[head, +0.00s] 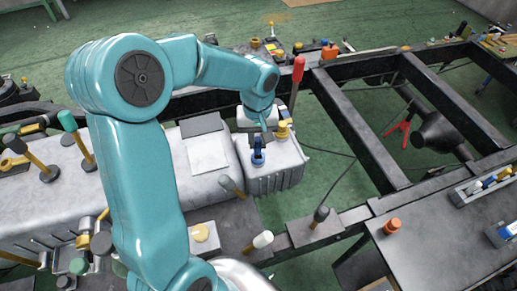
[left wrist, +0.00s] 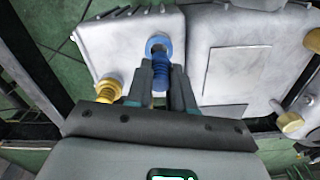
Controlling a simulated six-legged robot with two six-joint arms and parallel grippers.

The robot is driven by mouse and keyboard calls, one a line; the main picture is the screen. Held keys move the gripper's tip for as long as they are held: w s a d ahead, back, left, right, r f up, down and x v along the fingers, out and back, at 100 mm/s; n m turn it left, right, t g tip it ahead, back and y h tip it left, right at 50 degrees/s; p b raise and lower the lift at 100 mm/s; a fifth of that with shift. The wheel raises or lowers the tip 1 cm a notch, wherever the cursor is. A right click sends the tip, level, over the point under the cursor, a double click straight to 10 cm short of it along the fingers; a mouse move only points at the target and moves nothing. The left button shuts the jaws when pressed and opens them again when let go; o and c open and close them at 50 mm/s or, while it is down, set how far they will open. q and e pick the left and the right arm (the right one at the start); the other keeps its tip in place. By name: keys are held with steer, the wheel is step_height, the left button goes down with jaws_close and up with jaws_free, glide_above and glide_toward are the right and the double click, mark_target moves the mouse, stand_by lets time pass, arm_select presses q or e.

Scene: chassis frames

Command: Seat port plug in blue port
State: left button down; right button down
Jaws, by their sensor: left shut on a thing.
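My left gripper (head: 262,132) comes down over the pale ribbed box at the middle of the head view. In the left wrist view its two fingers (left wrist: 162,84) are shut on a ribbed blue port plug (left wrist: 160,72). The plug also shows in the head view (head: 258,143). The blue port (left wrist: 158,44), a round collar on the box top, is right at the plug's far end. The plug's end overlaps the port in both views, so I cannot tell how deep it sits. My right gripper is not in view.
A yellow ribbed fitting (left wrist: 107,91) stands on the same box, close beside the gripper; it also shows in the head view (head: 283,130). A large pale tank (left wrist: 245,60) adjoins the box. Dark chassis rails (head: 345,115) run to the right. Hammers stand around the tank.

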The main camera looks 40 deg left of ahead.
mark_target(258, 150)
arm_select(q)
steer(key=shift+s+f, duration=0.1)
steer(key=shift+f, duration=0.35)
steer(key=f, duration=0.3)
steer(key=shift+w+f, duration=0.2)
steer(key=shift+f, duration=0.2)
steer(key=shift+r, duration=0.1)
steer(key=shift+s, duration=0.1)
steer(key=c, duration=1)
jaws_free()
steer(key=shift+f, duration=0.2)
steer(key=shift+r, duration=0.1)
